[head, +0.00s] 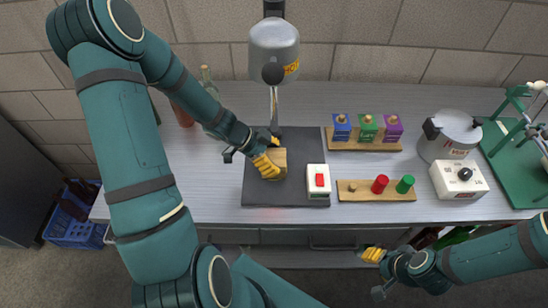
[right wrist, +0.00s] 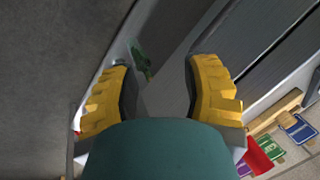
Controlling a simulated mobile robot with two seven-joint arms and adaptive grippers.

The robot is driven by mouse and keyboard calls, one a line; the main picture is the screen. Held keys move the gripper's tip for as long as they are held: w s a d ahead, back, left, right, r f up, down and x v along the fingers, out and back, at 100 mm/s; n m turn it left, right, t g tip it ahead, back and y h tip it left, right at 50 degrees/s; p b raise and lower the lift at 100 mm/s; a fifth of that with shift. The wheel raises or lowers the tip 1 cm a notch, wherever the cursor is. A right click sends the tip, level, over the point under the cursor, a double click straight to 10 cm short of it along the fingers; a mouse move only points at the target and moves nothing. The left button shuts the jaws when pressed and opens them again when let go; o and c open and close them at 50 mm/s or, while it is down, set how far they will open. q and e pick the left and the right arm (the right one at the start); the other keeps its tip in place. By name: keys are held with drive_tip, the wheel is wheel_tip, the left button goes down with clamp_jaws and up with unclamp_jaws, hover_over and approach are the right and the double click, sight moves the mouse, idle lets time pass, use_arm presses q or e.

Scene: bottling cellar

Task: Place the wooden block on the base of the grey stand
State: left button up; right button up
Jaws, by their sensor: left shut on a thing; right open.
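The grey stand has a flat dark grey base (head: 262,190) on the table, with a grey hanging vessel (head: 274,52) above its back part. The wooden block (head: 281,158) is at my left gripper (head: 271,157), over the middle of the base. The left gripper's yellow fingers are shut on the block and hide its left side. I cannot tell whether the block touches the base. My right gripper (head: 372,256) is open and empty, in front of the table's front edge; it also shows in the right wrist view (right wrist: 160,65).
A white box with a red button (head: 318,181) is at the base's right edge. Right of it are wooden racks (head: 352,191) with coloured pieces, a pot (head: 449,137), a white switch box (head: 476,176) and a green tray (head: 510,165). Bottles (head: 207,98) stand behind my left arm.

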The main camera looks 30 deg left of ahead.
use_arm(q)
drive_tip(key=o, duration=1.2)
drive_tip(key=shift+f, duration=0.15)
drive_tip(key=shift+a+r, duration=0.1)
drive_tip(key=shift+r, duration=0.15)
drive_tip(key=p+v, duration=0.3)
drive_tip(key=v, duration=0.8)
drive_tip(key=shift+s+a+r+p, duration=0.2)
drive_tip(key=shift+a+r+p, duration=0.05)
drive_tip(key=shift+p, duration=0.15)
drive_tip(key=shift+f, duration=0.1)
